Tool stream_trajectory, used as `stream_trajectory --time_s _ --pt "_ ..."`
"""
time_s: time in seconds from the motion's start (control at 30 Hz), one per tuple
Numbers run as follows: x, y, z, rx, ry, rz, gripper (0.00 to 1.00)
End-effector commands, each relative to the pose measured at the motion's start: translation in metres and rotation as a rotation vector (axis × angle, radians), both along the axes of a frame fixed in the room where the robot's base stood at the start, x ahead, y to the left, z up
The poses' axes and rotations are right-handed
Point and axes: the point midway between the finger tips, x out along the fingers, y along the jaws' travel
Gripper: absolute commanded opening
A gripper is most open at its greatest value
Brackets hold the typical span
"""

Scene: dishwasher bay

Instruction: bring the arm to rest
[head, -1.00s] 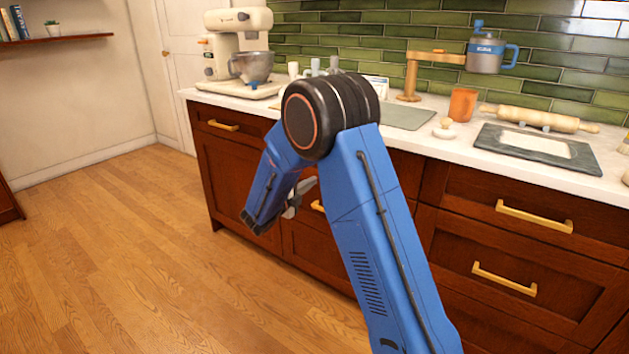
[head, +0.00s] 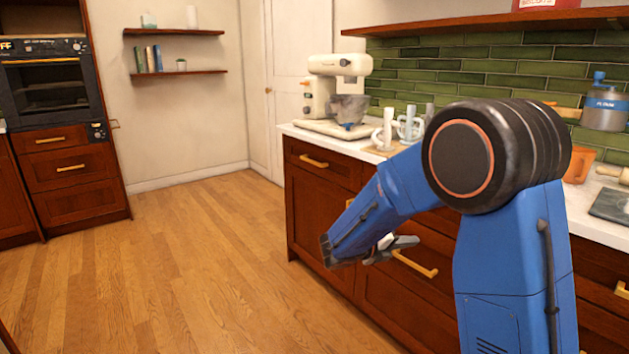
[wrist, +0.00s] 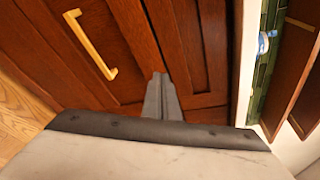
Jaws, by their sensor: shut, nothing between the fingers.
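My gripper (head: 392,250) shows in the head view below the bent elbow of my blue arm, in front of the wooden drawer fronts and lower than the counter top. In the wrist view my gripper (wrist: 162,92) points at the dark wood cabinet, with its grey fingers together and nothing between them. I cannot tell the exact gap between the fingers and the cabinet front. My arm hides part of the counter and drawers behind it.
The white counter (head: 297,130) holds a cream stand mixer (head: 320,95), white mixer attachments (head: 388,128) and an orange cup (head: 579,166). A gold drawer handle (head: 415,264) is close to my gripper. The wood floor (head: 200,265) on the left is clear. An oven (head: 45,80) stands far left.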

Motion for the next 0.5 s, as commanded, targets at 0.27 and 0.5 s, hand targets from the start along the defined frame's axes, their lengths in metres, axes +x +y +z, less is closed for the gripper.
stream_trajectory --time_s 0.27,0.5 --pt "-0.084 -0.050 0.020 0.333 -0.314 -0.275 0.00" --pt "-0.155 -0.071 0.026 0.591 -0.600 -0.538 0.00"
